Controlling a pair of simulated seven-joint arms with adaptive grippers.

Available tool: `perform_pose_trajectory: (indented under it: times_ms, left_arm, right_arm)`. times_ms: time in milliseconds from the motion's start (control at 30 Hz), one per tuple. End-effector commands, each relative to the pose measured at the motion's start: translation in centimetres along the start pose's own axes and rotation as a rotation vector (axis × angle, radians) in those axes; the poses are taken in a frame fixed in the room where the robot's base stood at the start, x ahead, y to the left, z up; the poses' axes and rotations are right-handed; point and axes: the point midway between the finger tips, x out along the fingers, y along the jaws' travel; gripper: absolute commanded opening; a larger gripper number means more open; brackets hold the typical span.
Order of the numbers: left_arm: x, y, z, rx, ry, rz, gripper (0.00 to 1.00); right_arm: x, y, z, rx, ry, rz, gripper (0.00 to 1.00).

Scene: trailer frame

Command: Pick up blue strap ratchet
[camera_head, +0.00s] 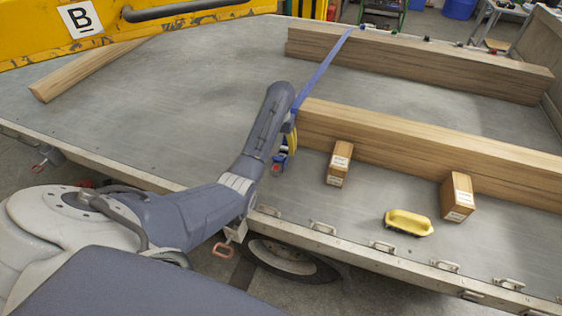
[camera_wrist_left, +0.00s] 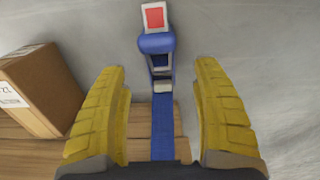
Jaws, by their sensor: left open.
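The blue strap ratchet (camera_head: 280,159) lies on the grey trailer bed beside the near wooden beam. In the left wrist view the ratchet (camera_wrist_left: 157,45) is upper centre, with a red and white square at its end. Its blue strap (camera_wrist_left: 163,130) runs down over the wood between my fingers. My left gripper (camera_wrist_left: 160,110) has two yellow fingers, spread wide and empty on either side of the strap. In the head view my left gripper (camera_head: 290,143) is mostly hidden behind my arm, close to the ratchet. My right gripper is out of view.
Small wooden blocks (camera_head: 340,163) (camera_head: 457,196) stand in front of the near beam (camera_head: 430,145). One block (camera_wrist_left: 42,88) is left of my fingers. A yellow-handled tool (camera_head: 408,222) lies near the trailer edge. A far beam (camera_head: 420,65) and a yellow frame (camera_head: 120,30) stand behind.

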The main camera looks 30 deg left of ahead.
Motion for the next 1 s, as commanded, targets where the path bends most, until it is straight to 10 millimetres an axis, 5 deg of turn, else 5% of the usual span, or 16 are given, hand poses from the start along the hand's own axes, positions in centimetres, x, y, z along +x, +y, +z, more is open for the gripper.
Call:
perform_pose_trajectory:
  times_ms: [1000]
  left_arm:
    - [7.1,0.0,-0.5,0.001,0.0,-0.001,0.66]
  right_arm:
    - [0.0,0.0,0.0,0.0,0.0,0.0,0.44]
